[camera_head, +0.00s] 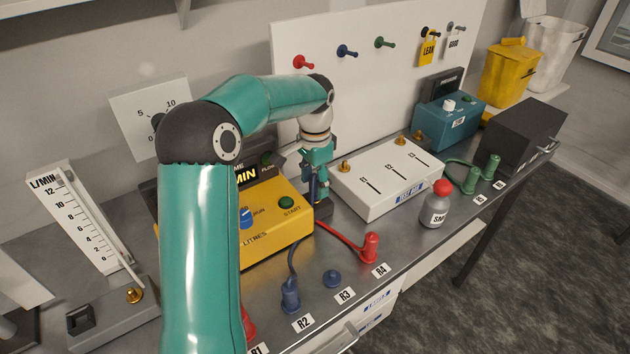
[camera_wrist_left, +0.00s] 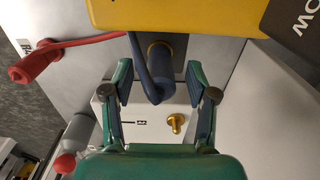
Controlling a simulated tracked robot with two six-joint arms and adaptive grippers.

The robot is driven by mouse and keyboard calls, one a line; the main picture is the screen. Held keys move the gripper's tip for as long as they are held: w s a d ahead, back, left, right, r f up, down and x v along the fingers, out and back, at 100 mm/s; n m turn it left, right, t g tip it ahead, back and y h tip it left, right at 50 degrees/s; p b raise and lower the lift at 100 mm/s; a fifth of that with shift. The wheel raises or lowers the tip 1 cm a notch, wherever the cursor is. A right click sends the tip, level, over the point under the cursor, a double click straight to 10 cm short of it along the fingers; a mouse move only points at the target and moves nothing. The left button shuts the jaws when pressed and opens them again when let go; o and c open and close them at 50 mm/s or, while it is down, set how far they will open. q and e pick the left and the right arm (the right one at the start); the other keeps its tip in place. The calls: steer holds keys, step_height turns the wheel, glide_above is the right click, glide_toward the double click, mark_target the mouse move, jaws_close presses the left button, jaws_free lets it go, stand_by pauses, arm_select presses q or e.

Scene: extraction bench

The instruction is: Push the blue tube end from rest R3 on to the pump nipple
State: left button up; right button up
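My left gripper (camera_head: 317,183) is low behind the right end of the yellow pump (camera_head: 272,225). In the left wrist view, its two fingers (camera_wrist_left: 158,88) are spread, with a gap on each side of the blue tube end (camera_wrist_left: 163,78). The tube end stands between them, and a brass-coloured ring shows at its far end. This looks like the pump nipple (camera_wrist_left: 155,46), mostly covered; how far the tube end is on it I cannot tell. The blue rest R3 (camera_head: 332,278) is bare. My right gripper is out of view.
Another blue tube end (camera_head: 290,295) stands at R2 and a red one (camera_head: 370,246) at R4. A white box (camera_head: 393,178) with brass nipples lies right of the gripper. A grey bottle (camera_head: 434,212) with a red cap stands near the front edge.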

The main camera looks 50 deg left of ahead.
arm_select(q)
steer(key=shift+r, duration=0.1)
step_height(320, 180, up, 12)
stand_by(0.6)
steer(key=shift+f, duration=0.2)
